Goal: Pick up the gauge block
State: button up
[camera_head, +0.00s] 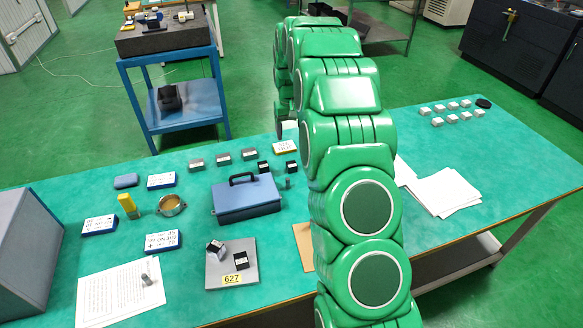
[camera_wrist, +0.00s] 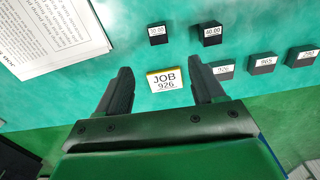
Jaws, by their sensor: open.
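Two small black blocks with white labels, which look like gauge blocks, stand on the green table in the wrist view. One label is hard to read (camera_wrist: 157,35); the other block reads 40.00 (camera_wrist: 210,35). In the head view, the likely same pair (camera_head: 264,168) (camera_head: 291,167) stands behind the blue toolbox. Which block the task means, I cannot tell. My gripper (camera_wrist: 163,78) is open and empty, with the JOB 926 card (camera_wrist: 165,80) seen between its fingers. The blocks lie beyond the fingertips, untouched. In the head view my arm hides most of the gripper.
Grey labelled blocks (camera_wrist: 264,64) stand in a row beside the card. The blue toolbox (camera_head: 247,199), a grey plate marked 627 (camera_head: 220,277) with dark blocks, a ring (camera_head: 171,205) and cards crowd the left. Loose papers (camera_head: 440,192) and small white blocks (camera_head: 452,118) lie right.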

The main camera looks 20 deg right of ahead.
send_over(292, 164)
jog(key=f, duration=0.5)
jog(key=shift+w+a+f, duration=0.2)
jog(key=shift+w+f, duration=0.05)
jog(key=shift+f, duration=0.15)
jog(key=shift+s+d+f, duration=0.1)
jog(key=shift+f, duration=1.9)
jog(key=shift+s+d+f, duration=0.1)
jog(key=shift+f, duration=1.9)
grip_shut()
jog(key=shift+r, duration=0.1)
